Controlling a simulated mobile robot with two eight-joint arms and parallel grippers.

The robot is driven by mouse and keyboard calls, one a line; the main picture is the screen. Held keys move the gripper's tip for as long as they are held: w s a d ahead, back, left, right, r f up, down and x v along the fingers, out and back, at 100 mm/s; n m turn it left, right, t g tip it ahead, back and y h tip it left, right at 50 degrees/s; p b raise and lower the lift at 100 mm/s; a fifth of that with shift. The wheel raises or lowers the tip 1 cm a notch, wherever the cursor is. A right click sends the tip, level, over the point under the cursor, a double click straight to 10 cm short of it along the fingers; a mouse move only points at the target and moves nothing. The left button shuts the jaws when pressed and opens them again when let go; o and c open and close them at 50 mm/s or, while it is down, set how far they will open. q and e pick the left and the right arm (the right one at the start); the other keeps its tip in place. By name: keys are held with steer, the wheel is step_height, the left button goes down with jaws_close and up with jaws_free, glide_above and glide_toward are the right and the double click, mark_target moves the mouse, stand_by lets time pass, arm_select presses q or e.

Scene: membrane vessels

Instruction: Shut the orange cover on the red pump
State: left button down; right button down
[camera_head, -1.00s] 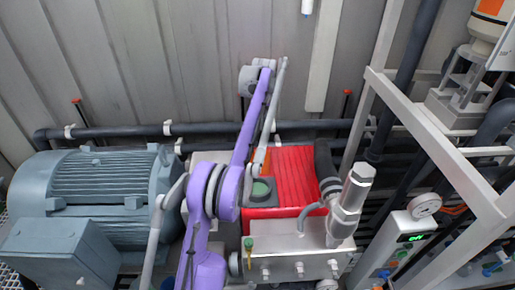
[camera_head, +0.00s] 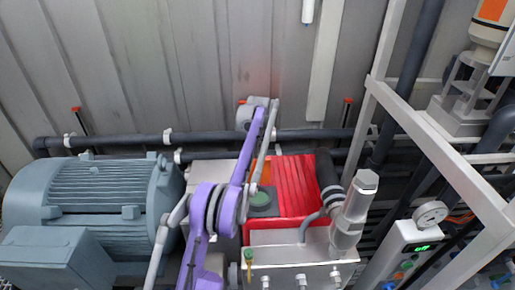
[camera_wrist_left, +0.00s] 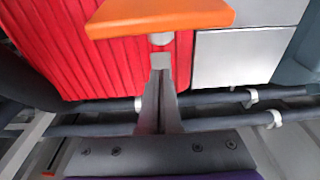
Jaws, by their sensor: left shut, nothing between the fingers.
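The red pump (camera_head: 293,185) with a ribbed body stands right of centre in the head view. The orange cover (camera_head: 262,155) shows there as a narrow raised strip, partly hidden by my left arm. A round port with a green centre (camera_head: 260,199) lies just in front of it. In the left wrist view, the orange cover (camera_wrist_left: 160,16) crosses the top, with a pale round knob (camera_wrist_left: 161,39) below its edge. My left gripper (camera_wrist_left: 160,62) is shut and empty just short of the knob; I cannot tell if it touches. My right gripper is not in view.
A blue-grey motor (camera_head: 100,200) stands left of the pump. A metal valve (camera_head: 352,215) and black hose are at the pump's right. A dark pipe (camera_head: 120,142) runs along the wall behind. A white frame (camera_head: 440,150) and a control box (camera_head: 400,250) are at right.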

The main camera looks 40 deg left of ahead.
mark_target(257, 169)
arm_select(q)
steer(key=shift+s+d+r, duration=0.15)
steer(key=shift+s+d, duration=0.3)
steer(key=shift+s, duration=0.05)
steer(key=shift+s+d+r, duration=0.15)
steer(key=shift+s+d, duration=0.25)
steer(key=shift+s, duration=0.1)
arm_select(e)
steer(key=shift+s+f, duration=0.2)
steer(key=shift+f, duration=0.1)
arm_select(q)
steer(key=shift+s+d+r+t+y+b, duration=0.2)
steer(key=shift+s+t+y+b, duration=0.1)
steer(key=shift+b, duration=0.15)
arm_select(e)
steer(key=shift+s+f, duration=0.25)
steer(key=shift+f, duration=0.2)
arm_select(q)
steer(key=shift+s+d+r, duration=0.1)
steer(key=shift+d, duration=0.05)
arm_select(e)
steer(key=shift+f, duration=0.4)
